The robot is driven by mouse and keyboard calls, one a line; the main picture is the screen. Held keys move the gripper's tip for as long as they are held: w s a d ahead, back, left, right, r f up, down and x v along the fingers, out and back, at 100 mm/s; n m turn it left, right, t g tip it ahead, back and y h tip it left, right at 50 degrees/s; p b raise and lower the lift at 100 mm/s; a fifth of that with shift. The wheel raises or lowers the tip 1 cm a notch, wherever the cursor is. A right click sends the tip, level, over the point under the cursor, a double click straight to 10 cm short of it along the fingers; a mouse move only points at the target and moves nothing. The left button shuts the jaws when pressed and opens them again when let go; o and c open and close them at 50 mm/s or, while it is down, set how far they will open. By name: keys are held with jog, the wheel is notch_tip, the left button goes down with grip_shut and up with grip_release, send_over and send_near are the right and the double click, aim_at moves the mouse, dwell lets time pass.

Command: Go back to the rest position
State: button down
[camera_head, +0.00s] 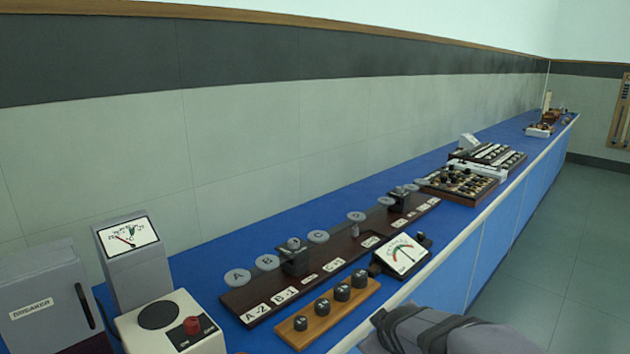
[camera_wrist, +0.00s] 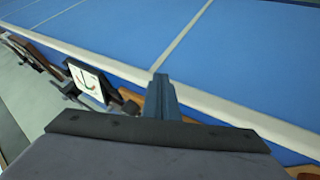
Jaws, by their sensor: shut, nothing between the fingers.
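My gripper (camera_wrist: 160,88) is in the wrist view, its fingers together and empty. The fingers lie across the white bench edge in that picture, and I see no contact with anything. In the head view a grey part of my arm with dark bands (camera_head: 430,330) shows at the bottom right, beside the front edge of the blue bench (camera_head: 215,265). The fingertips cannot be made out clearly there.
A dial meter (camera_head: 400,255) stands near my arm; it also shows in the wrist view (camera_wrist: 88,78). A wooden block with black knobs (camera_head: 328,312) lies nearby. A dark lettered rail, a breaker box (camera_head: 45,300) and a red-knobbed box (camera_head: 170,325) stand left. Floor at right is clear.

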jog(key=s+f+m+g, duration=0.4)
jog(key=s+f, duration=0.1)
jog(key=s, duration=0.8)
jog(key=s+f+m+g, duration=0.3)
jog(key=s+f+g, duration=0.25)
jog(key=s, duration=0.85)
notch_tip(320, 180, up, 17)
jog(key=t+p, duration=0.1)
jog(key=p, duration=1.6)
jog(key=shift+w+d+f+y, duration=0.15)
jog(key=shift+w+f+y, duration=0.05)
jog(key=shift+w+y, duration=0.15)
